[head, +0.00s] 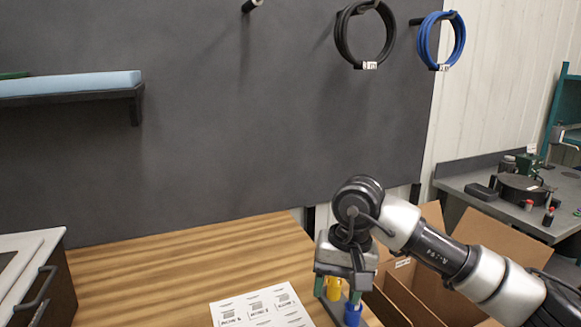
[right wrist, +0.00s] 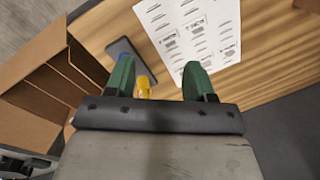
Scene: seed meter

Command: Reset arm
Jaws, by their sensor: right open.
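My right gripper (head: 337,290) is above the front right part of the wooden table, pointing down. A blue piece (head: 352,313) is just below, partly hidden by the left finger in the wrist view. My left gripper is not in view.
A printed white sheet (head: 262,308) lies on the wooden table (head: 180,258). A small dark tray (right wrist: 120,46) lies beside it. An open cardboard box (head: 500,243) stands to the right, below my arm. Black (head: 342,38) and blue (head: 424,40) coils hang on the dark wall panel.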

